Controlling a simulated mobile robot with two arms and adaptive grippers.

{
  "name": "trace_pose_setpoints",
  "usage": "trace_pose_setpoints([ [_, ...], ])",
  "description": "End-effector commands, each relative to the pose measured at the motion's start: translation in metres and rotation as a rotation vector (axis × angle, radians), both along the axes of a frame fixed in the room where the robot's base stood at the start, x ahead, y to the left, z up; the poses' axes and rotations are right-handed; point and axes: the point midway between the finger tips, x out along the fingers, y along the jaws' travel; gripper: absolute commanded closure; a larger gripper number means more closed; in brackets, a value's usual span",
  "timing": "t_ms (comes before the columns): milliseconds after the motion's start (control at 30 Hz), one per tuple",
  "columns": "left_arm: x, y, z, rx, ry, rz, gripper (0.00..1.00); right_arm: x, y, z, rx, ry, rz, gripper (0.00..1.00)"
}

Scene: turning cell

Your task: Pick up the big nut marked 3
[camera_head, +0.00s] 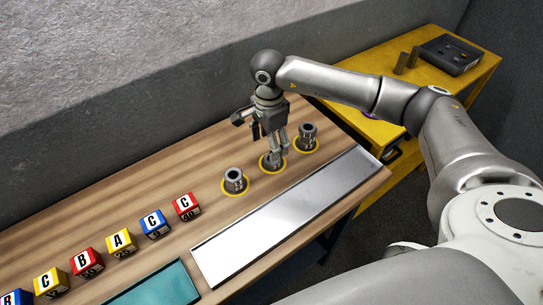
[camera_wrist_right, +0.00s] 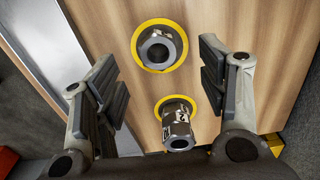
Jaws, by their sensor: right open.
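Three dark grey nuts stand on yellow rings on the wooden bench: a left nut (camera_head: 234,178), a middle nut (camera_head: 274,163) and a right nut (camera_head: 307,132). I cannot read which one is marked 3. My right gripper (camera_head: 276,148) points down over the middle nut, its fingers partly hiding it. In the right wrist view my right gripper (camera_wrist_right: 160,78) is open and empty. One nut (camera_wrist_right: 160,48) shows between and beyond the fingertips; another nut (camera_wrist_right: 178,128), with pale markings too small to read, shows lower down. My left gripper is out of view.
A shiny metal tray (camera_head: 290,215) lies along the bench front, beside a teal mat (camera_head: 155,287). Several lettered blocks, such as a red one (camera_head: 186,206), line the bench to the left. A yellow table (camera_head: 450,85) with a dark case (camera_head: 450,54) stands at the back right.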

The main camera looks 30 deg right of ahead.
Motion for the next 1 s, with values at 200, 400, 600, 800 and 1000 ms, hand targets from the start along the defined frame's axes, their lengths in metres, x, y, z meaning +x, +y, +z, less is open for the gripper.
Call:
trace_pose_setpoints([
  [200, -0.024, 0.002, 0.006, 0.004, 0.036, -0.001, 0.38, -0.001, 0.000, -0.015, 0.001, 0.000, 0.000, 0.34],
  [400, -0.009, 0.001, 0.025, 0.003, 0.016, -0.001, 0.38, -0.007, 0.002, -0.035, 0.001, 0.004, 0.000, 0.34],
  [600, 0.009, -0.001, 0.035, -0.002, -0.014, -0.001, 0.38, -0.007, 0.001, -0.060, 0.001, 0.001, 0.000, 0.34],
  [800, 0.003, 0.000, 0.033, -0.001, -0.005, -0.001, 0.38, -0.007, 0.001, -0.065, 0.001, -0.001, 0.001, 0.34],
  [1000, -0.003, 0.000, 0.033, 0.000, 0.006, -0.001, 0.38, -0.007, 0.001, -0.065, 0.001, -0.001, 0.001, 0.49],
])
